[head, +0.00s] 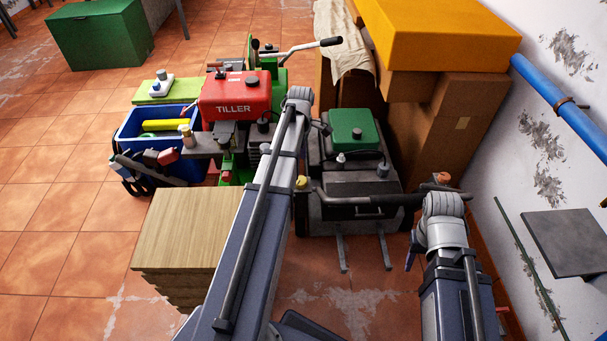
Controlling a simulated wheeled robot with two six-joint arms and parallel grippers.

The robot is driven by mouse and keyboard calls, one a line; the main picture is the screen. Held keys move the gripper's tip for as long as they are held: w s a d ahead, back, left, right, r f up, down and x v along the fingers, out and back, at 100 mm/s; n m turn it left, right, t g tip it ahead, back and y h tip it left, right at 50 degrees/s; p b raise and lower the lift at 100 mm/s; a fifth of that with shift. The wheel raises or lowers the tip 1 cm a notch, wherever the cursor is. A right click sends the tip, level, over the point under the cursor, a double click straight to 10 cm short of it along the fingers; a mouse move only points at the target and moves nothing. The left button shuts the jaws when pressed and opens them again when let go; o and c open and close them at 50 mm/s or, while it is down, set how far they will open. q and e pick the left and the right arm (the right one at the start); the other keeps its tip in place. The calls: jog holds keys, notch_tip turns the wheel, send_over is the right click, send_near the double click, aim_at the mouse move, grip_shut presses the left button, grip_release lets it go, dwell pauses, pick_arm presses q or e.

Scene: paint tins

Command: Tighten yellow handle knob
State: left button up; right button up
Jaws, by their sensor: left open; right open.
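The yellow knob (301,182) sits at the left end of the dark curved handle (345,199) on the front of the green-topped machine (352,130). My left arm passes close beside the knob on its left and partly covers that side of the machine. An orange-brown knob (441,178) stands at the handle's right end, just above my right arm's joint. I cannot tell how tight the yellow knob is.
A red tiller (235,97) and a blue crate (128,133) stand to the left. A stack of wooden boards (185,230) is at front left. Cardboard boxes (440,115) and a wall with a blue pipe (565,105) bound the right.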

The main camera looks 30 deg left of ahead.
aim_at(300, 180)
pick_arm(q)
jog(key=shift+s+d+f+b, duration=0.1)
jog(key=shift+s+f+b, duration=0.05)
jog(key=shift+f+b, duration=1.85)
jog(key=shift+s+f+b, duration=0.1)
jog(key=shift+f+b, duration=1.75)
jog(key=shift+f, duration=0.1)
jog(key=shift+c, duration=0.2)
jog(key=c, duration=1.3)
